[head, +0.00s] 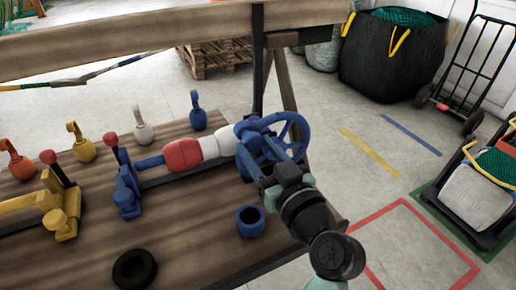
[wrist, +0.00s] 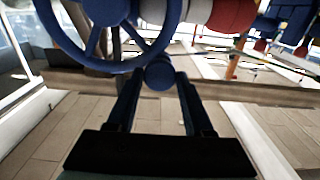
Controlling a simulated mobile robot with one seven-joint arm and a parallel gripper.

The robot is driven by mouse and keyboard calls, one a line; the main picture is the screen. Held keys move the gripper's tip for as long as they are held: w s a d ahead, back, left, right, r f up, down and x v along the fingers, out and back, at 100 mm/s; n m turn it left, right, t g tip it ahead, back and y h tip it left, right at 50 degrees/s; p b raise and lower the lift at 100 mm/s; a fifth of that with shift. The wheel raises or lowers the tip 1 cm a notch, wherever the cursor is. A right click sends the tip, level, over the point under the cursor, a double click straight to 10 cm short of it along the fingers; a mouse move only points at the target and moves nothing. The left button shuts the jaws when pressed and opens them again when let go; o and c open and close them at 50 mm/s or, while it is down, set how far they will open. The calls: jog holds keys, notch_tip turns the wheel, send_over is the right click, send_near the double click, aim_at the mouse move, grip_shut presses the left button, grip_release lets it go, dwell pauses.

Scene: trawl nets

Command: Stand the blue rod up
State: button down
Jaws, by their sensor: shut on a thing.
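In the head view a blue rod (head: 151,162) lies nearly level between a blue stand and a red-and-white cylinder (head: 183,154). A short blue lever with a red knob (head: 111,138) rises from the stand (head: 127,192). At the cylinder's right end is a blue spoked handwheel (head: 301,131), also in the wrist view (wrist: 72,50). My gripper (head: 256,165) is at the wheel's lower left. In the wrist view my gripper (wrist: 159,80) is shut on a round blue knob (wrist: 159,73) at the wheel's rim. My fingers hide the knob in the head view.
Hooked weights in red, yellow, white and blue (head: 198,112) stand along the table's back. A yellow fixture (head: 62,205) is at left. A blue cup (head: 251,221) and a black ring (head: 134,269) sit in front. A wooden beam (head: 150,35) crosses behind.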

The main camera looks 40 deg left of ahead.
jog(key=shift+w+r, duration=0.1)
jog(key=shift+w+d+r+m+p, duration=0.25)
jog(key=shift+w+r+m+p, duration=0.25)
jog(key=shift+m, duration=0.3)
jog(key=w+d+f+m+p, duration=0.1)
jog(key=w+d+m+p, duration=0.2)
jog(key=w+m, duration=0.9)
jog(key=shift+w+d+m, duration=0.4)
jog(key=shift+d+m, duration=0.85)
jog(key=shift+m, duration=0.95)
jog(key=shift+f, duration=0.1)
